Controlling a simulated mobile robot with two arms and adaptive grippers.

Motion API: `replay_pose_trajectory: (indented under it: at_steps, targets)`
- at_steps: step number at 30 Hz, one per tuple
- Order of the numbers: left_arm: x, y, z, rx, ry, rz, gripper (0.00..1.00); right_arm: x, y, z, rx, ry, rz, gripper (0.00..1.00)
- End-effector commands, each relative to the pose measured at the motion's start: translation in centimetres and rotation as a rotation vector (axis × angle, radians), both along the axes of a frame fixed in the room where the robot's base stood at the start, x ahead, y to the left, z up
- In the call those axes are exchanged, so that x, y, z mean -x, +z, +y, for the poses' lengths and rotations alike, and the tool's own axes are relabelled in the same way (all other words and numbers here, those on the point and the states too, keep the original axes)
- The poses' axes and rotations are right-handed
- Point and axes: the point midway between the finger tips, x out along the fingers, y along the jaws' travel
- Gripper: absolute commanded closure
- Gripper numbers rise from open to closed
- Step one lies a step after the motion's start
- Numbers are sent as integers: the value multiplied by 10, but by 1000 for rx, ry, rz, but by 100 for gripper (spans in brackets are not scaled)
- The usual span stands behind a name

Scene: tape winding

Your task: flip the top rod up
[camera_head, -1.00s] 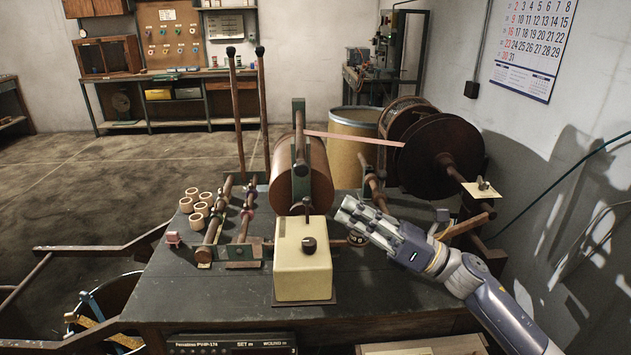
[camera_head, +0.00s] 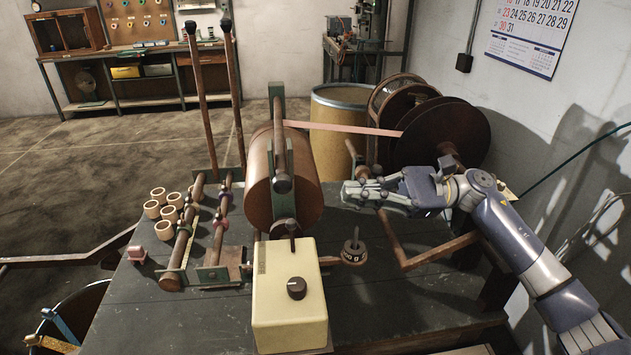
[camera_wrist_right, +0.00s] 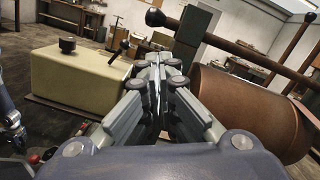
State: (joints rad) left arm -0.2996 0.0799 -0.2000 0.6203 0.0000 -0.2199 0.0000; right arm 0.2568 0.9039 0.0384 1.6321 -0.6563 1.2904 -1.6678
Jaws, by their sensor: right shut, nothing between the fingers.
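A dark rod with a rounded tip (camera_head: 283,183) points toward me across the front of the brown drum (camera_head: 258,190), held by a green bracket (camera_head: 277,150). In the right wrist view the rod (camera_wrist_right: 230,43) runs across the upper right above the drum (camera_wrist_right: 245,112). My right gripper (camera_head: 347,192) is shut and empty, just right of the drum, pointing left. Its closed fingertips (camera_wrist_right: 160,62) show below the rod's tip end; whether they touch it I cannot tell.
A cream box (camera_head: 290,315) with a black knob stands in front of the drum. A weight (camera_head: 354,250) is right of it. Two upright rods (camera_head: 200,100) and several rings (camera_head: 160,210) are left. A pink tape (camera_head: 345,128) runs to a large reel (camera_head: 440,135).

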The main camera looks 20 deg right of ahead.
Motion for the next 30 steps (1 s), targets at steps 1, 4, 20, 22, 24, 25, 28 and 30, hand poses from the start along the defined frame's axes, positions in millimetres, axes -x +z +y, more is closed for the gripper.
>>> replay_pose_trajectory:
  at_steps: [1, 4, 20, 22, 24, 25, 28, 30]
  targets:
    - [2, 4, 0, 0, 0, 2, 100, -1, 3, 5, -1, 2, 0, 100]
    - [1, 12, 0, 0, 0, 2, 100, -4, 7, 20, -3, 3, -1, 100]
    - [0, 44, 0, 0, 0, 1, 100, -22, 11, 91, -3, 0, 1, 100]
    - [0, 44, 0, 0, 0, 1, 100, -23, 10, 93, -3, 0, 1, 100]
    - [0, 44, 0, 0, 0, 1, 100, -23, 9, 94, -3, 0, 1, 100]
    - [0, 44, 0, 0, 0, 1, 100, -23, 9, 94, -3, 0, 1, 100]
    - [0, 44, 0, 0, 0, 1, 100, -23, 9, 94, -3, 0, 1, 100]
    - [0, 44, 0, 0, 0, 1, 100, -23, 9, 93, -3, 0, 1, 100]
